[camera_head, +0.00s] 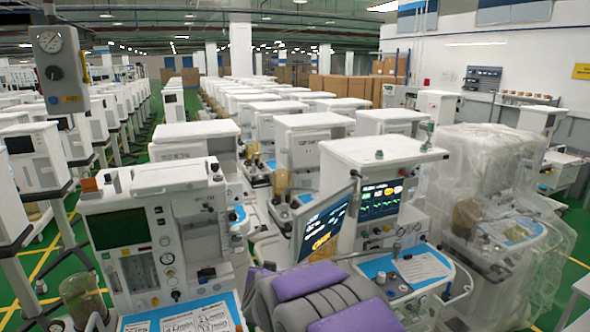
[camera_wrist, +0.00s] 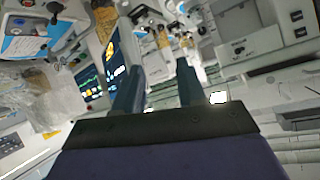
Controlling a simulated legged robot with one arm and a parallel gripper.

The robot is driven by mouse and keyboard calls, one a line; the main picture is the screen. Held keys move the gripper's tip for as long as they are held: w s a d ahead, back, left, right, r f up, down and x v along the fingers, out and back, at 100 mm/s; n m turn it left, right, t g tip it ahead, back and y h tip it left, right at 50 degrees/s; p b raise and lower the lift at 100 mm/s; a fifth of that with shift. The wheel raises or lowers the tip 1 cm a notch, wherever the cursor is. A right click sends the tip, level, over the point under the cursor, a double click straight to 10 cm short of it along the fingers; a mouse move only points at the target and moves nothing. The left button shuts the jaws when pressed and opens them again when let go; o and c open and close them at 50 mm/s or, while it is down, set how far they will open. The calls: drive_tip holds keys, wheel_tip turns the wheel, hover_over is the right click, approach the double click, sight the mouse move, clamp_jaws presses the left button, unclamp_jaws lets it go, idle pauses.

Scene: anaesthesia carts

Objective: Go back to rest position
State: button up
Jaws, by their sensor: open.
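My gripper (camera_wrist: 159,68) shows in the wrist view as two dark fingers standing apart. Nothing is held between them. The purple and grey padded part at the bottom of the head view looks like my own arm; my fingertips cannot be made out there. An anaesthesia cart with a green screen (camera_head: 119,229) stands at the front left. Another cart with a lit monitor (camera_head: 380,199) and a tilted screen (camera_head: 324,224) stands just beyond the arm. The wrist view is strongly tilted and shows the lit screens (camera_wrist: 113,62) left of the fingers.
A cart wrapped in clear plastic (camera_head: 487,170) stands at the right. Rows of white carts (camera_head: 309,120) fill the middle and left. A pressure gauge (camera_head: 50,42) on a post is at the upper left. Green floor with yellow lines (camera_head: 62,250) shows between rows.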

drive_tip(key=s+d+f+g+b, duration=0.3)
drive_tip(key=s+d, duration=0.4)
drive_tip(key=s, duration=0.9)
drive_tip(key=s+d+f+n+g+h+b, duration=0.1)
drive_tip(key=s+d+f+g+b, duration=0.3)
drive_tip(key=s, duration=1.3)
drive_tip(key=s+d+f+g+b, duration=0.3)
drive_tip(key=s+d+g, duration=0.4)
drive_tip(key=s+d, duration=0.4)
drive_tip(key=s, duration=0.5)
drive_tip(key=shift+s+f+b, duration=0.15)
drive_tip(key=shift+f+b, duration=0.2)
drive_tip(key=shift+f, duration=0.05)
drive_tip(key=shift+a, duration=0.1)
